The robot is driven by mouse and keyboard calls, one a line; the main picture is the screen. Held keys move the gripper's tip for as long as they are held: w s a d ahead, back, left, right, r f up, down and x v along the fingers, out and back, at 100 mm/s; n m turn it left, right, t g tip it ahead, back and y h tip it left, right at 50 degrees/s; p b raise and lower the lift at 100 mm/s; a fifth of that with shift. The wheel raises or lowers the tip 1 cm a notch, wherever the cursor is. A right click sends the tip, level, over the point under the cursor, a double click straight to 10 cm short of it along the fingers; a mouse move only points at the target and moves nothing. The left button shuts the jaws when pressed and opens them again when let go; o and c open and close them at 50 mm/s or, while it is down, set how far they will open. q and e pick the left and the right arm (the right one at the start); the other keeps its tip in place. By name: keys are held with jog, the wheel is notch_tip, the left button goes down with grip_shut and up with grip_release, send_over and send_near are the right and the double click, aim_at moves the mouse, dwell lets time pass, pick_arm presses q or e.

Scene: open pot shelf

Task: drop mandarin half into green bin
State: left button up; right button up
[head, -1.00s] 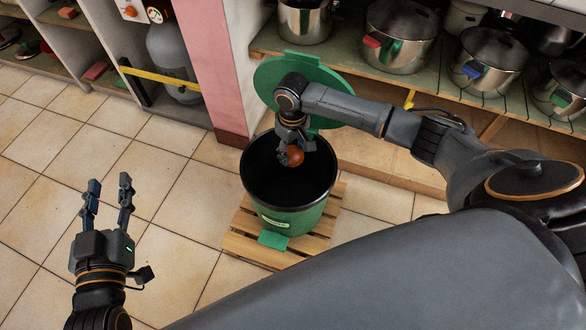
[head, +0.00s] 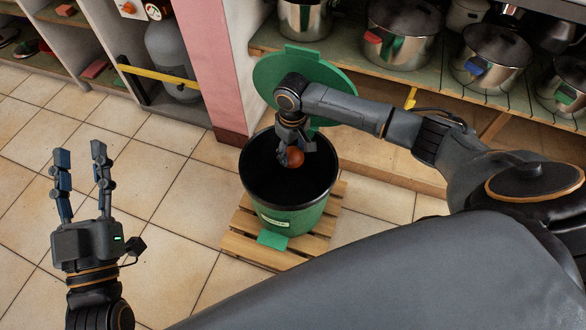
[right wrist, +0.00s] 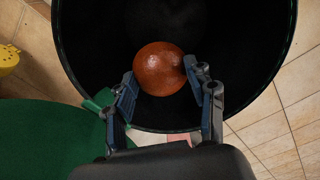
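The mandarin half (head: 296,159) shows as a round orange-red shape over the open mouth of the green bin (head: 292,219). My right gripper (head: 289,153) points down over the bin and is shut on the mandarin half. In the right wrist view the mandarin half (right wrist: 160,67) sits between the two fingertips, with the black inside of the bin (right wrist: 225,45) behind it. Its cut face is not visible. My left gripper (head: 80,155) is open and empty over the tiled floor, left of the bin.
The bin stands on a wooden pallet (head: 240,240), with its round green lid (head: 265,80) raised behind. A pink pillar (head: 209,60) and a shelf of steel pots (head: 400,40) stand behind. A grey gas cylinder (head: 172,50) stands at upper left. The floor at left is clear.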

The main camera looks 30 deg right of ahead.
jog(key=o, duration=0.4)
notch_tip(320, 180, up, 12)
dwell(0.5)
